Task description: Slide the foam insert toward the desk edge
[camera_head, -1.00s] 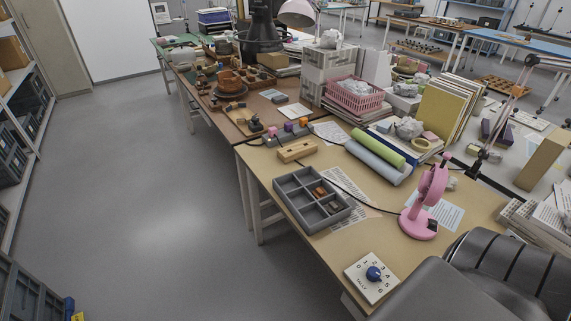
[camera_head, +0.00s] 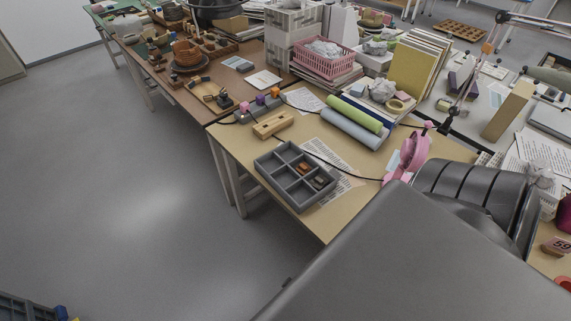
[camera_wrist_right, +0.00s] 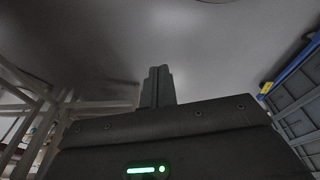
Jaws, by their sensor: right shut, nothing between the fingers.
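The foam insert (camera_head: 277,187) is a dark grey tray with square compartments. It lies flat on the tan desk (camera_head: 236,143), close to the desk's left edge in the head view. Small brown and orange sherds (camera_head: 304,168) lie in its compartments on the right side. My right gripper (camera_wrist_right: 158,78) shows in the right wrist view with its fingers together and empty, with grey floor beyond it. In the head view the right gripper's fingers do not show. My left gripper is in neither view.
A wooden block (camera_head: 273,125) lies behind the insert. Green (camera_head: 356,113) and grey-blue rolls (camera_head: 350,130) lie to its right. A pink lamp-like stand (camera_head: 411,153) is partly hidden by my arm. A black cable crosses the desk. Open floor lies left of the desk.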

